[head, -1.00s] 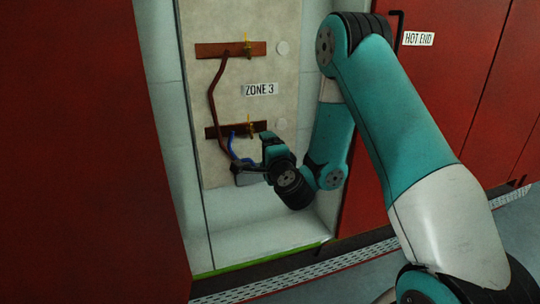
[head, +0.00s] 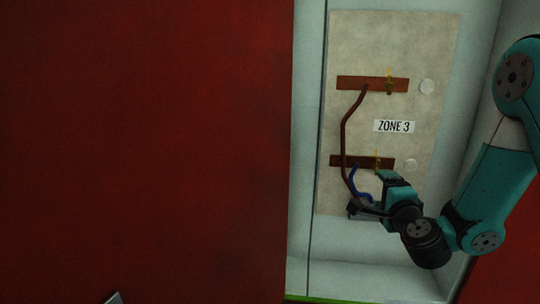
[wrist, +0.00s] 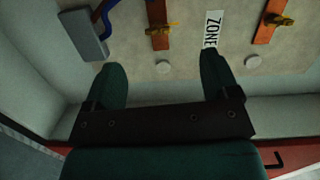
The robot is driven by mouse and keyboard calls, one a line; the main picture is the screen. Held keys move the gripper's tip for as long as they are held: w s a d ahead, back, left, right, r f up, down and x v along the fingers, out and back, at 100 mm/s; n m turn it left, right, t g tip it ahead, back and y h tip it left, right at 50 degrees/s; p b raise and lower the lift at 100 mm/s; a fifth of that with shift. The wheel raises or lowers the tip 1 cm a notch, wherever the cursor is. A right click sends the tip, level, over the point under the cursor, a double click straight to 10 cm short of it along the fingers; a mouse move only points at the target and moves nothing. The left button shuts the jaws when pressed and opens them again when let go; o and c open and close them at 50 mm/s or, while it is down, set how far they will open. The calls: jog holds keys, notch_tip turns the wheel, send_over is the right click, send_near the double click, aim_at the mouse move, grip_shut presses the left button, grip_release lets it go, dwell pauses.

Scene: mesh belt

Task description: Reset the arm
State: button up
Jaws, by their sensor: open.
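My gripper (head: 388,188) is inside the open cabinet, in front of the lower part of a pale panel (head: 420,60) labelled ZONE 3. In the wrist view my gripper (wrist: 163,68) shows its two teal fingers wide apart with nothing between them. A grey block (wrist: 84,36) with a blue cable lies outside the left finger there. My arm (head: 500,190) is bent and reaches in from the right of the head view, where my gripper partly hides the block.
Two copper bars, upper (head: 350,82) and lower (head: 345,160), with brass fittings cross the panel. A dark red cable (head: 344,135) runs down from the upper bar. A large red door or panel (head: 140,140) fills the left. The cabinet's right wall (head: 478,100) is close to my arm.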

jog(key=s+a+r+n+g+y+p, duration=0.3)
jog(key=s+a+r+n+g+y, duration=0.25)
jog(key=a+n, duration=0.35)
jog(key=s+a+r+n+g+y+p, duration=0.35)
jog(key=s+a+r+n+y, duration=0.35)
jog(key=a, duration=0.4)
jog(key=s+d+r+n+g+h+p, duration=0.1)
jog(key=s+n+g+h, duration=0.2)
jog(key=s, duration=0.6)
jog(key=s+d+r+n+g+h+p, duration=0.1)
jog(key=s+d+n+g+h+p, duration=0.1)
jog(key=s+n+g, duration=0.3)
jog(key=s+n+h, duration=0.1)
jog(key=s, duration=0.3)
jog(key=shift+s+r+n+g, duration=0.3)
jog(key=shift+s+r+n, duration=0.05)
jog(key=shift+r+n, duration=0.05)
jog(key=shift+c, duration=0.5)
